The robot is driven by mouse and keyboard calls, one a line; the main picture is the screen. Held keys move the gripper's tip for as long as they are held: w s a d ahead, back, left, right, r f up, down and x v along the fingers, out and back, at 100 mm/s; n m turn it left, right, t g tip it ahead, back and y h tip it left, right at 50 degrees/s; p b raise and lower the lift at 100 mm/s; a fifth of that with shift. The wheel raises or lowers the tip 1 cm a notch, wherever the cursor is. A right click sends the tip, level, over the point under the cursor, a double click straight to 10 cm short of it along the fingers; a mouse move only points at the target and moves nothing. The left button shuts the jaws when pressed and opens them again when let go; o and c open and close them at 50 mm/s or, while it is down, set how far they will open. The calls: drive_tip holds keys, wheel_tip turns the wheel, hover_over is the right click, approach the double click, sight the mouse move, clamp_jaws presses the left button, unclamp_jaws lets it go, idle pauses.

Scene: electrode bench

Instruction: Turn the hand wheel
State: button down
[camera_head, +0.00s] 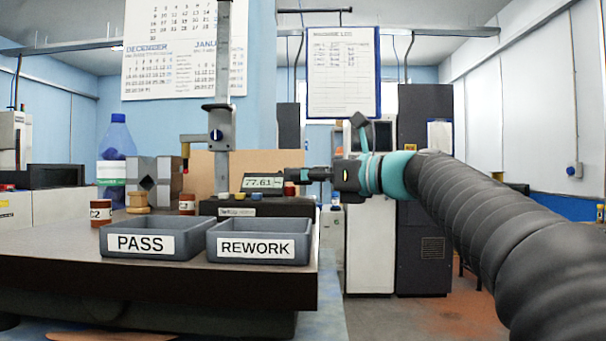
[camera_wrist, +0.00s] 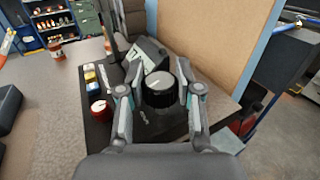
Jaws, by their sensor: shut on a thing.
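The hand wheel (camera_wrist: 161,92) is a black ribbed knob with a grey top and a pale mark. It stands on the black instrument base (camera_head: 270,207), beside the tilted digital display (camera_head: 263,183), which reads about 77.61. My gripper (camera_wrist: 160,96) has one finger on each side of the wheel and is shut on it. In the head view my gripper (camera_head: 303,174) reaches in from the right at the display's right end, and the wheel itself cannot be made out there. The display housing (camera_wrist: 146,57) also shows just behind the wheel in the wrist view.
A row of coloured buttons and a red knob (camera_wrist: 101,109) sit left of my fingers. A metal column (camera_head: 222,120) rises from the base. The PASS tray (camera_head: 157,243) and REWORK tray (camera_head: 259,248) stand at the bench front. A brown board (camera_wrist: 210,40) stands close behind.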

drive_tip(key=m+t+h+p, duration=0.1)
drive_tip(key=m+t+h, duration=0.1)
drive_tip(key=t, duration=0.1)
drive_tip(key=shift+s+r, duration=0.15)
drive_tip(key=shift+m+t+h+p, duration=0.5)
drive_tip(key=shift+m+t+h, duration=0.8)
drive_tip(key=shift+m+h, duration=0.15)
drive_tip(key=shift+h, duration=0.25)
drive_tip(key=c, duration=0.7)
unclamp_jaws()
drive_tip(key=shift+c, duration=0.2)
drive_tip(key=v, duration=1.1)
drive_tip(key=shift+s+d+f, duration=0.2)
drive_tip(key=shift+s+d, duration=0.05)
drive_tip(key=shift+s, duration=0.1)
